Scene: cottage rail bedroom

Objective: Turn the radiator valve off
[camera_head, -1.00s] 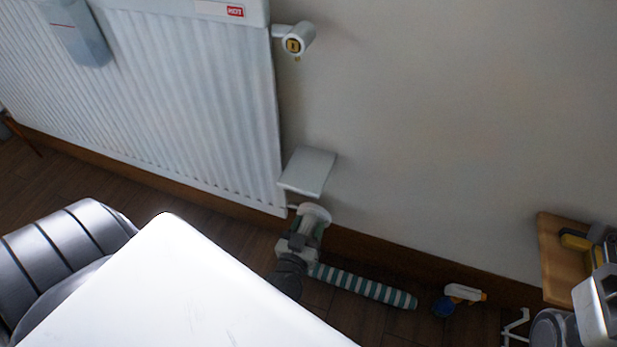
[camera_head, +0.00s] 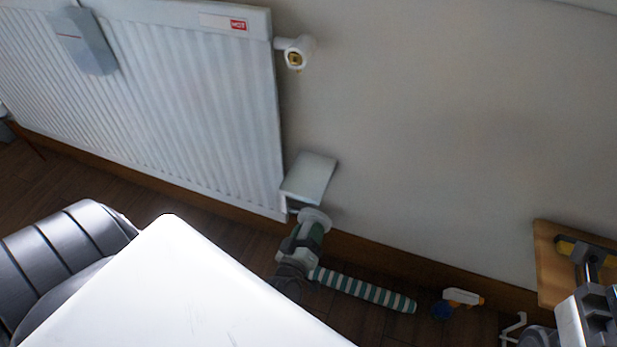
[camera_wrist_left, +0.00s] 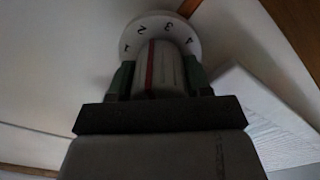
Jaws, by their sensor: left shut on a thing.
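The white radiator (camera_head: 190,110) hangs on the wall at the left of the head view, with a red HOT label (camera_head: 238,25) at its top. The radiator valve (camera_head: 316,217) sits low at its right end. My left gripper (camera_head: 309,234) is shut on the valve knob (camera_wrist_left: 160,70). In the left wrist view, green-edged fingers hold both sides of the pale knob. Its red line points toward the 2 side of the numbered white dial (camera_wrist_left: 155,24).
A small white shelf (camera_head: 312,175) juts out just above the valve. A white fitting (camera_head: 296,50) is at the radiator's upper right. A wooden board (camera_head: 551,280) is at the right.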

